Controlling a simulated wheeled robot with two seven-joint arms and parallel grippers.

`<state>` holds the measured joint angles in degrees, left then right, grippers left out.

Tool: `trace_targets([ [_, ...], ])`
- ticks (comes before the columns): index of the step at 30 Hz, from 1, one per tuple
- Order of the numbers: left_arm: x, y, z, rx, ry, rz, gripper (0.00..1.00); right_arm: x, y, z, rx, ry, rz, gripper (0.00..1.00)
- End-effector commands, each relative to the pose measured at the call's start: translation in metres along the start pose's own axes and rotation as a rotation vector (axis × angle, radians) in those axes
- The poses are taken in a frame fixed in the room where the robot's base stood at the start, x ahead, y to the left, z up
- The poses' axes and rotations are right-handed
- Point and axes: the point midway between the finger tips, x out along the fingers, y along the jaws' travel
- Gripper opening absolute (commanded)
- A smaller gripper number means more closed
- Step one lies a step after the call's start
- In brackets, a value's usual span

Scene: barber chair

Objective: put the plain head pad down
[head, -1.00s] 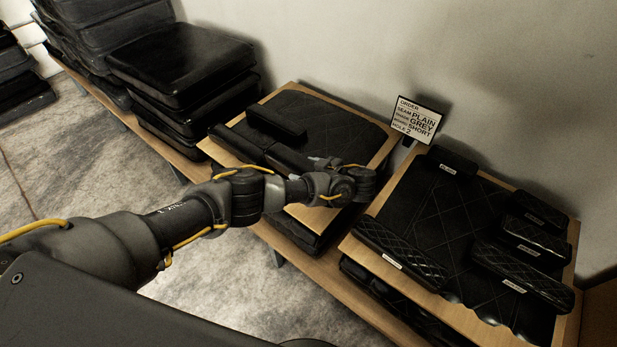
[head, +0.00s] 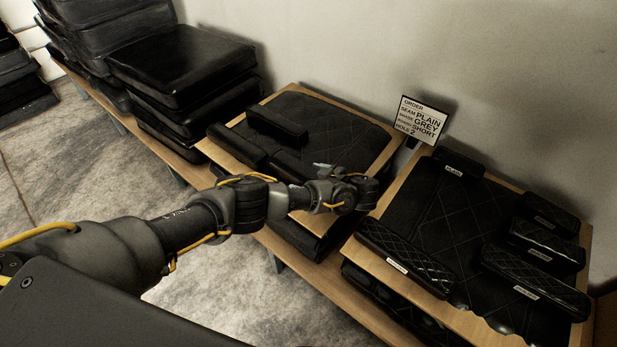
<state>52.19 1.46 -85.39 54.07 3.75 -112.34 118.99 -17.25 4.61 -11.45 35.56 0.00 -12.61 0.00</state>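A dark pad with a white label that seems to read PLAIN (head: 460,161) lies at the back left of the right-hand board (head: 402,200). My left gripper (head: 350,190) is over the front right of the left-hand board (head: 384,160), to the left of the labelled pad and apart from it. Its fingers are small and dark here, so I cannot tell whether they are open or hold anything. On the left-hand board lie a dark bar-shaped pad (head: 277,122) and another (head: 237,146) at its left edge. My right gripper is not in view.
The right-hand board also holds a quilted pad (head: 405,255) and several labelled pads (head: 548,213). An order card (head: 420,120) reading PLAIN, GREY, SHORT, hole 2 stands between the boards against the wall. Stacked black cushions (head: 182,72) stand at the left.

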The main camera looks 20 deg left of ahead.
Motion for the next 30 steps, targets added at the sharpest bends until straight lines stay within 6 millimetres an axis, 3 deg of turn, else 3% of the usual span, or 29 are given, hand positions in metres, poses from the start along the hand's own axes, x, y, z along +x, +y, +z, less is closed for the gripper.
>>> trace_targets([
  [8,-0.003,0.0,-0.004,-0.001,-0.001,0.0,0.89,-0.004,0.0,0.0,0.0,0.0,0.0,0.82],
  [13,-0.029,0.001,-0.003,-0.001,-0.002,0.003,0.89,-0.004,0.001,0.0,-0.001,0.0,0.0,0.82],
  [15,-0.048,0.0,-0.01,0.001,-0.002,0.001,0.89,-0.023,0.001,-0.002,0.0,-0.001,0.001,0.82],
  [21,-0.088,0.0,-0.008,0.0,-0.001,0.001,0.89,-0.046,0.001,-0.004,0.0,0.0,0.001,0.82],
  [30,-0.119,0.0,-0.004,-0.001,0.0,0.0,0.89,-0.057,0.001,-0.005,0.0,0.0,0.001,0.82],
])
